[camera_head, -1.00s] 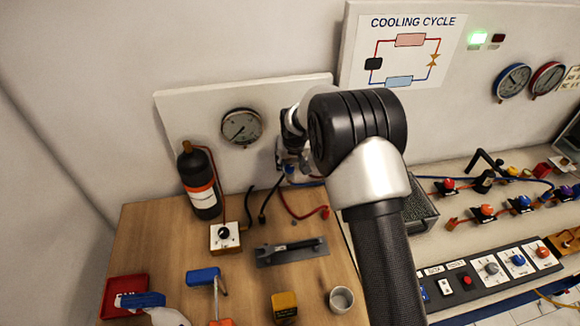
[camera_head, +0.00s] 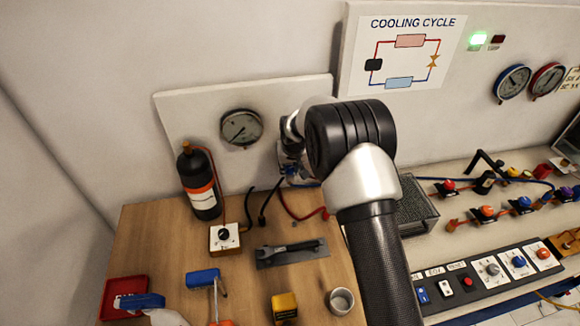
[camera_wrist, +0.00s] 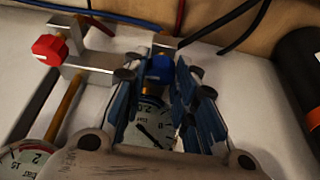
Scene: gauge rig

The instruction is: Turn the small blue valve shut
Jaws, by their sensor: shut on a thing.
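The small blue valve (camera_wrist: 158,67) shows in the wrist view as a blue knob on a metal block, just above a white dial gauge (camera_wrist: 152,128). My gripper (camera_wrist: 163,78) is shut on this knob, with its blue-padded fingers on both sides of it. The fingers hide part of the knob and of the gauge. In the head view my gripper (camera_head: 292,165) is at the white wall panel, largely behind my arm, so the knob's angle cannot be told there.
A red valve knob (camera_wrist: 50,48) sits beside the blue one on the same metalwork. A black bottle (camera_head: 200,185) stands left of my gripper. A round gauge (camera_head: 241,128) is on the panel. A wrench (camera_head: 290,248) and a cup (camera_head: 341,300) are on the wooden bench.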

